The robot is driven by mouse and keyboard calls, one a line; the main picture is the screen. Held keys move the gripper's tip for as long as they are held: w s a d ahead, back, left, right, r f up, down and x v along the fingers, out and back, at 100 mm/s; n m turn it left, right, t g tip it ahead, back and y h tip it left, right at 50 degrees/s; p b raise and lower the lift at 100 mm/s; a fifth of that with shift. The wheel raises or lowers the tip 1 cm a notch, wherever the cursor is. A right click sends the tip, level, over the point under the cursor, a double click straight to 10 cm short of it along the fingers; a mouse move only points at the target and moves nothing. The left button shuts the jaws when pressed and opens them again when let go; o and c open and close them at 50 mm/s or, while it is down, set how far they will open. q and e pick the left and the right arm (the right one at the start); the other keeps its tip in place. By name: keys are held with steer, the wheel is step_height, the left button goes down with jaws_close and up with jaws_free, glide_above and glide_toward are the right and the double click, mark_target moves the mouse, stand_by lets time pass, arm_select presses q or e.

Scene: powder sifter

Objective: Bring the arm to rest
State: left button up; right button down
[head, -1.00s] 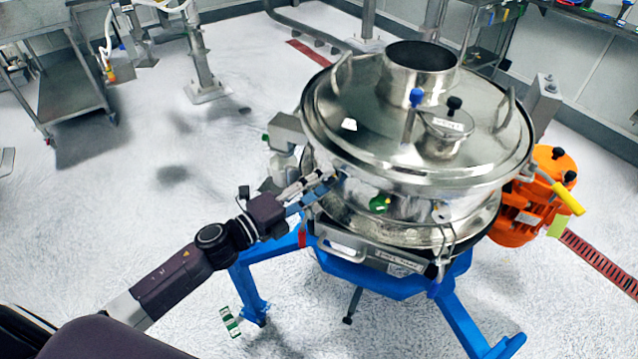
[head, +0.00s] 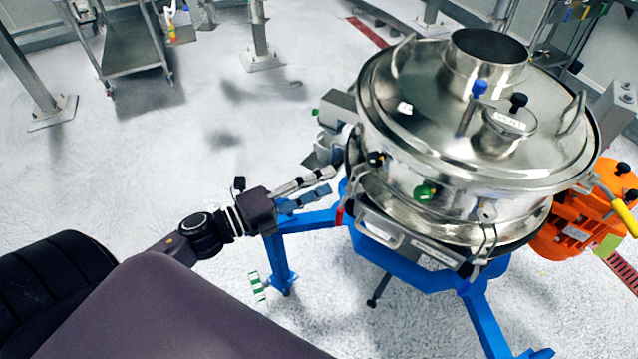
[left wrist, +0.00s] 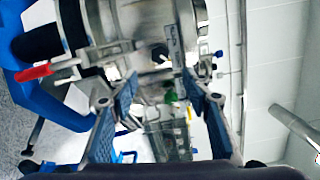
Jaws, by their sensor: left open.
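My left gripper (head: 318,188) is open and empty, just left of the powder sifter (head: 440,195). A gap of floor and blue frame shows between its fingertips and the sifter's steel body. In the left wrist view the two blue-padded fingers (left wrist: 160,115) stand wide apart with nothing between them. The sifter's steel side (left wrist: 135,25) shows beyond them at the top. My left arm reaches in from the lower left. My right gripper is not in view.
The sifter stands on a blue frame (head: 480,310) with spread legs. An orange motor (head: 590,215) with a yellow handle (head: 618,208) is on its right. A metal cart (head: 130,50) stands at the back left. The floor (head: 140,165) on the left is clear.

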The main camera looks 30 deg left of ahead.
arm_select(q)
steer(key=shift+s+a, duration=0.1)
steer(key=shift+s, duration=0.05)
stand_by(0.4)
steer(key=a+f+n+y, duration=0.3)
steer(key=a+f+n, duration=0.1)
steer(key=f, duration=0.5)
steer(key=a+f+n+y, duration=0.3)
steer(key=a+f+n, duration=0.15)
steer(key=f, duration=0.45)
steer(key=s+a+f+n+g+y, duration=0.1)
steer(key=s+f+n+g+y, duration=0.2)
steer(key=f, duration=0.5)
steer(key=s+a+f+n+g, duration=0.1)
steer(key=s+f+n, duration=0.35)
steer(key=f, duration=0.45)
steer(key=s+d+f+n+g+y, duration=0.1)
steer(key=s+f+n+g, duration=0.1)
steer(key=s+f, duration=0.5)
steer(key=s+d+f+n+g, duration=0.2)
steer(key=s+f+g, duration=0.1)
steer(key=s+f, duration=0.35)
steer(key=s+d+f+n+g, duration=0.2)
steer(key=s+d+f, duration=0.2)
steer(key=s, duration=0.5)
steer(key=s+d+f+n+g, duration=0.2)
steer(key=s+d+f+g, duration=0.1)
steer(key=s, duration=0.6)
steer(key=shift+d+f, duration=0.45)
steer(key=shift+f, duration=0.35)
